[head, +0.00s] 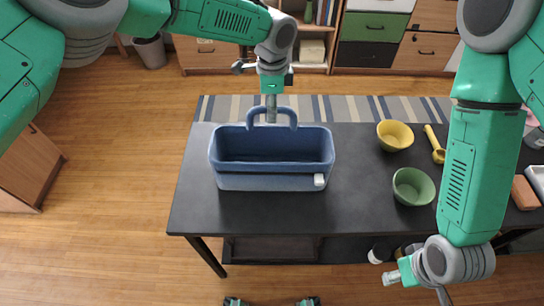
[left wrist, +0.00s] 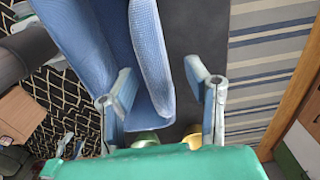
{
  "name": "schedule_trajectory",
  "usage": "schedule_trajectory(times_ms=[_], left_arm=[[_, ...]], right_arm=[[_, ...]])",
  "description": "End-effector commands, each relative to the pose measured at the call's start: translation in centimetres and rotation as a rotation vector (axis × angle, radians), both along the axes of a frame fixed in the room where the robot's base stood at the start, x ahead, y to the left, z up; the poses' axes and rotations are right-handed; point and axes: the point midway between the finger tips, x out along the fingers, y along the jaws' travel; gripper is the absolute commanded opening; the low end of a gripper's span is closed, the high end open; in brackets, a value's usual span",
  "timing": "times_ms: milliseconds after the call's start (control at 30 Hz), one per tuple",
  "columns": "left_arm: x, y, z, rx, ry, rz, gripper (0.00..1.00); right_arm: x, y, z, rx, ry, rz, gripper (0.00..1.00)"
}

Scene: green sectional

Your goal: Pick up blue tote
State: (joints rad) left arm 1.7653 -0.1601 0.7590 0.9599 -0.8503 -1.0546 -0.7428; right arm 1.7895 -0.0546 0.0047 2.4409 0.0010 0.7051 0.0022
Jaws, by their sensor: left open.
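The blue tote (head: 272,181) stands upright and looks empty on the black table, with its arched handle (head: 272,110) at the far side. My left gripper (head: 271,103) reaches down from behind and is at the handle in the head view. In the left wrist view its two fingers (left wrist: 162,92) are spread, with the tote's blue wall (left wrist: 152,55) showing beyond and between them. Whether the fingers touch the tote cannot be told. My right gripper (head: 398,274) is low at the table's front right, away from the tote; its finger state is unclear.
The black table (head: 240,215) also holds a yellow bowl (head: 395,135), a green bowl (head: 413,187) and a yellow scoop (head: 436,145) right of the tote. A striped rug (head: 340,106) lies behind the table. Table space in front of the tote is clear.

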Motion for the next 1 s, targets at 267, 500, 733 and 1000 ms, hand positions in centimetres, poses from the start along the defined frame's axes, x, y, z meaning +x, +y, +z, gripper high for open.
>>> schedule_trajectory(times_ms=[267, 500, 733, 1000], left_arm=[[0.0, 0.0, 0.0, 0.000, -0.001, 0.000, 0.22], [0.0, 0.0, 0.0, 0.000, -0.001, 0.001, 0.00], [0.1, -0.1, 0.5, 0.000, -0.003, 0.000, 0.00], [0.1, 0.0, 5.5, 0.000, -0.005, -0.001, 0.00]], right_arm=[[0.0, 0.0, 0.0, 0.000, 0.000, 0.000, 0.40], [0.0, 0.0, 0.0, 0.000, 0.000, 0.000, 0.40], [0.0, 0.0, -0.1, 0.000, 0.000, 0.000, 0.40], [0.0, 0.0, -0.7, 0.000, 0.000, 0.000, 0.40]])
